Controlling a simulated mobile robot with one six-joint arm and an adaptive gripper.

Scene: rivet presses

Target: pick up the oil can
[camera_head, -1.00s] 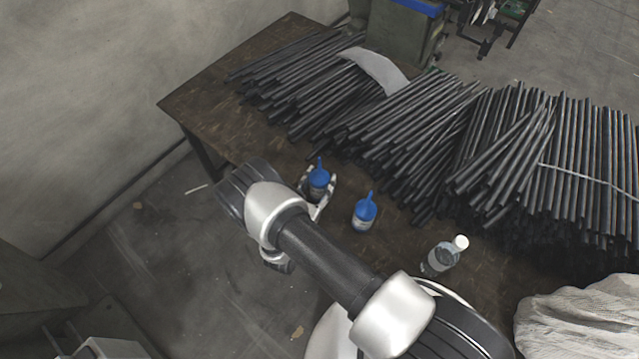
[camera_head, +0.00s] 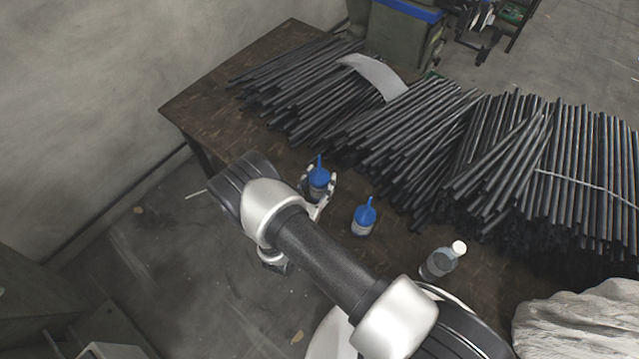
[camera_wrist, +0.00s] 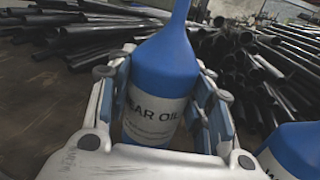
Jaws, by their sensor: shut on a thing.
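A blue oil can (camera_head: 319,178) with a pointed spout stands at the table's near edge in the head view. My gripper (camera_head: 325,187) is around it, with a finger on each side.
The brown table (camera_head: 215,105) carries a large pile of dark metal rods (camera_head: 420,125) behind the cans. A clear bottle (camera_head: 438,262) with a white cap stands to the right. A pale cloth bundle (camera_head: 575,325) lies at the lower right. Bare tabletop shows at the left.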

